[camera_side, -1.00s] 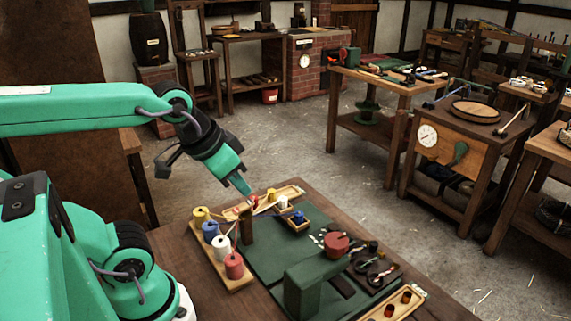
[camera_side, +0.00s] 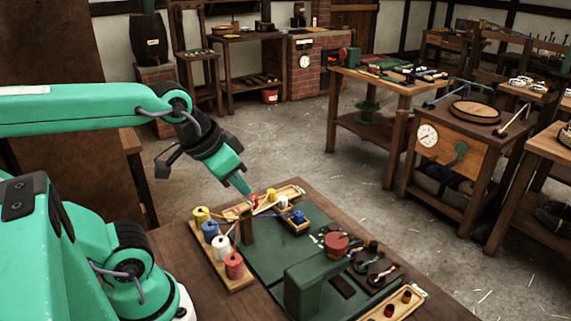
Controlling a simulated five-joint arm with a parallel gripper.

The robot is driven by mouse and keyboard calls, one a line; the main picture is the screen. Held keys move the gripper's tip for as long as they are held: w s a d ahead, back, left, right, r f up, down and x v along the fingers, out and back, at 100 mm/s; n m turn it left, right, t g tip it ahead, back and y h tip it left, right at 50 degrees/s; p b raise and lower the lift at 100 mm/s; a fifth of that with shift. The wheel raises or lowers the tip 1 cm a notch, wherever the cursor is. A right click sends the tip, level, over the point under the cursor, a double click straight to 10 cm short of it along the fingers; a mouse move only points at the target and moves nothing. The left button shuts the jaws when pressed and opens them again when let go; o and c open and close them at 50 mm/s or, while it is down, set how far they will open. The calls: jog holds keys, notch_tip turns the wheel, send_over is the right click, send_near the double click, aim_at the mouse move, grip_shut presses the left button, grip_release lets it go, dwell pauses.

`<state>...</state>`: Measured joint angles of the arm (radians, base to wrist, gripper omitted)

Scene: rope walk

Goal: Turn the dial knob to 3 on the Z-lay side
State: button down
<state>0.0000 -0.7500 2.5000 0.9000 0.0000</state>
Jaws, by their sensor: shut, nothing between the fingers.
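A round red knob-like part (camera_side: 336,241) with a small dark bar on top sits by the green block (camera_side: 303,288) on the bench's green mat (camera_side: 268,262). I take it for the dial knob; small white marks lie to its left. Its setting and any numbers are too small to read. My gripper (camera_side: 246,190) is shut and empty. It points down above the back left of the bench, near a wooden post with pale strands, well to the left of the red knob and apart from it.
A wooden rack (camera_side: 239,282) with yellow, blue, white and red spools stands at the left. A long tray (camera_side: 290,190) lies at the back, a small tray with a blue item (camera_side: 298,216) nearby. Dark tools (camera_side: 375,268) and another tray (camera_side: 393,306) lie at the right.

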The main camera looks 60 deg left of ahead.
jog(key=c, duration=1.2)
grip_release()
jog(key=shift+w+r, duration=0.1)
jog(key=shift+w, duration=0.15)
jog(key=shift+o, duration=0.5)
jog(key=shift+w+r+n, duration=0.1)
jog(key=shift+w+n, duration=0.5)
jog(key=shift+w, duration=0.05)
jog(key=w+f+n+g, duration=0.1)
jog(key=w+f+n, duration=0.3)
jog(key=w, duration=0.3)
jog(key=w+f+n+g, duration=0.2)
jog(key=w+f+n, duration=0.3)
jog(key=w, duration=0.3)
jog(key=w+f+n+g, duration=0.2)
jog(key=w+f+n, duration=0.2)
jog(key=w, duration=0.3)
jog(key=shift+w+d+f+n, duration=0.25)
jog(key=shift+w+f+n, duration=0.05)
jog(key=shift+n, duration=0.4)
jog(key=shift+w+f+n, duration=0.3)
jog(key=shift+f, duration=0.15)
